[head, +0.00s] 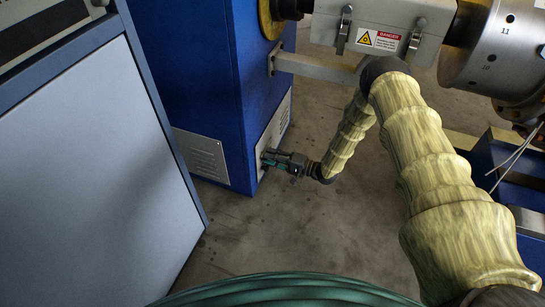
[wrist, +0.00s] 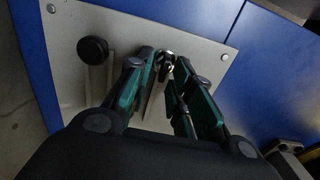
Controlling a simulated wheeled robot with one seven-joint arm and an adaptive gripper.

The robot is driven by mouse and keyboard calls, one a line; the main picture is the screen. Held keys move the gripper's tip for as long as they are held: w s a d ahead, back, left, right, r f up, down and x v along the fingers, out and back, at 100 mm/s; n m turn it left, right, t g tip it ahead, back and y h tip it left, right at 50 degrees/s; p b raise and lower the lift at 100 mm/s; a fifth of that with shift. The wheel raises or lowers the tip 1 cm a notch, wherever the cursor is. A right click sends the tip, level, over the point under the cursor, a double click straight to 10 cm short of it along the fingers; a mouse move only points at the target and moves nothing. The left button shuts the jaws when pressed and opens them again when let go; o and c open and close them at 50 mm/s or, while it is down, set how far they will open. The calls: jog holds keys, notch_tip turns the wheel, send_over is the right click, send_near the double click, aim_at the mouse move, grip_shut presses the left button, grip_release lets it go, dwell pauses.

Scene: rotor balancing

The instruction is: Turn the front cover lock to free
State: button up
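A grey metal plate (wrist: 110,28) is fixed on a blue cabinet face. A small shiny metal piece, which looks like the cover lock (wrist: 167,60), sits on it, between or right at the tips of my gripper (wrist: 161,76). The green finger pads stand on either side with a narrow gap. I cannot tell whether they press on the lock, and its turned position is unclear. In the head view my gripper (head: 268,158) reaches left to the plate (head: 279,124) low on the blue cabinet (head: 225,80); the lock is hidden there.
A round black knob (wrist: 92,50) sticks out of the plate left of my fingers. In the head view a grey cabinet (head: 85,170) stands at the left, and a metal rotor (head: 492,45) is at the upper right. Open concrete floor (head: 290,225) lies below my gripper.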

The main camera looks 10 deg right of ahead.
jog(key=shift+d, duration=0.15)
jog(key=v, duration=1.2)
dwell(0.5)
